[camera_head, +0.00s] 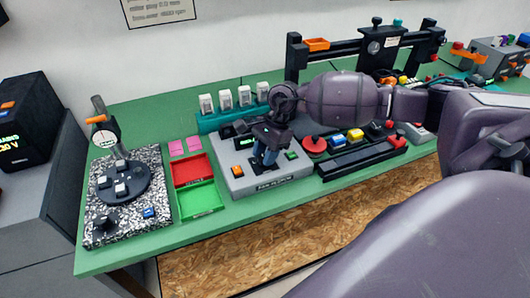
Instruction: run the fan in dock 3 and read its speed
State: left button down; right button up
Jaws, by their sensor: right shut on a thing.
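A grey station box (228,182) with a dark label on its front edge stands on the green bench; the label is too small to read surely. It has an orange button (237,170) at left, a green button (292,155) at right and dark parts (240,127) along its back. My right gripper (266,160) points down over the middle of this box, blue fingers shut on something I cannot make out. The gripper and wrist hide the middle of the box, and no fan or dock number is readable. My left gripper is not in view.
Left of the box are a red tray (193,169), a green tray (199,201), pink pads and a speckled board (147,225) with a dark round plate. A teal rack (209,124) of white blocks stands behind. A black rack (365,165) and a red knob (315,146) lie right.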

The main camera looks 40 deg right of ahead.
jog(key=m, duration=0.1)
jog(key=m+t+p, duration=0.1)
jog(key=m, duration=0.1)
jog(key=shift+s+r+m, duration=0.1)
jog(key=shift+r+m, duration=0.1)
jog(key=shift+m, duration=0.1)
jog(key=m+t+p, duration=0.1)
jog(key=m, duration=0.2)
jog(key=shift+t+h+p, duration=0.3)
jog(key=shift+t, duration=0.1)
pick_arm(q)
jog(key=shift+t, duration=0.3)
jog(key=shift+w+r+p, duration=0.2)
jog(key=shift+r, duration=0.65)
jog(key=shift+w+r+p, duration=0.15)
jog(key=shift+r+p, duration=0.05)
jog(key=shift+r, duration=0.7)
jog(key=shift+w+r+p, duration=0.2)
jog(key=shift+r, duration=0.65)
pick_arm(e)
jog(key=shift+s+a+f+m+t+h, duration=0.1)
jog(key=shift+m+t+h, duration=0.35)
jog(key=shift+m, duration=1.25)
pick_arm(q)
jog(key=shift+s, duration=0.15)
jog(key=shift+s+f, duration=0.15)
pick_arm(e)
jog(key=o, duration=0.9)
